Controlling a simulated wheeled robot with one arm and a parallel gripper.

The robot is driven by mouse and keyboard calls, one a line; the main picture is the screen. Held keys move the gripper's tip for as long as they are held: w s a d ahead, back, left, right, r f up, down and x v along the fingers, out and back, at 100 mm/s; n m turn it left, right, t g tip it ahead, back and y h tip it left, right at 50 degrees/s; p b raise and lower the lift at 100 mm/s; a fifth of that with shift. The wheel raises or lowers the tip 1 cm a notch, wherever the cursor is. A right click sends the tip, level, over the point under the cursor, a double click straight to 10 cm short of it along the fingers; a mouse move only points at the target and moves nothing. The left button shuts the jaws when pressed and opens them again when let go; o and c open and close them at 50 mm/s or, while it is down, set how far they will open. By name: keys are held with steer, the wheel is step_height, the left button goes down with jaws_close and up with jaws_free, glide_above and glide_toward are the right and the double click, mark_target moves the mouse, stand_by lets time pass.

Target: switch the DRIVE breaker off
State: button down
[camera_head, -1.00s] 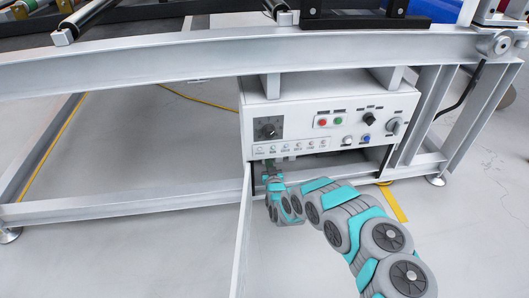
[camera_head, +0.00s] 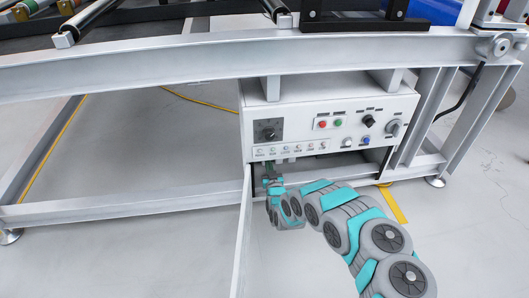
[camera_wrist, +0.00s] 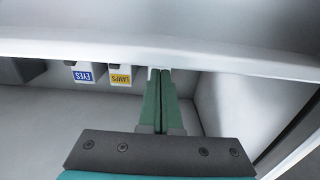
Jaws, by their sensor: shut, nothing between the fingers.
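The control box (camera_head: 300,104) hangs under the frame, with its lower compartment open. My gripper (camera_head: 270,168) reaches into the left side of that compartment. In the wrist view my gripper (camera_wrist: 160,73) is shut and empty, its green fingers pointing up at the compartment's upper edge. Left of the fingertips are two white breaker bodies with upside-down labels, a blue EYES label (camera_wrist: 83,76) and a yellow LAMPS label (camera_wrist: 120,79). A small pale part shows right at the fingertips; contact cannot be told. No DRIVE label is readable; the fingers may hide it.
The open compartment door (camera_head: 242,235) stands out at the left of my arm. The box's front panel carries knobs, red and green buttons (camera_head: 323,124) and a row of small indicators. A side wall (camera_wrist: 225,100) lies close right of the fingers.

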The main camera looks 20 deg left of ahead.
steer(key=shift+s+d+r+p, duration=0.2)
steer(key=shift+s+d+p, duration=0.1)
steer(key=shift+s+p, duration=0.3)
steer(key=shift+s+d+r+p, duration=0.2)
steer(key=shift+s+d+p, duration=0.05)
steer(key=shift+s+p, duration=0.4)
steer(key=shift+s+d+r+p, duration=0.2)
steer(key=shift+s+d+p, duration=0.1)
steer(key=shift+s+p, duration=0.3)
steer(key=p+v, duration=0.5)
steer(key=v, duration=0.7)
steer(key=shift+f, duration=0.15)
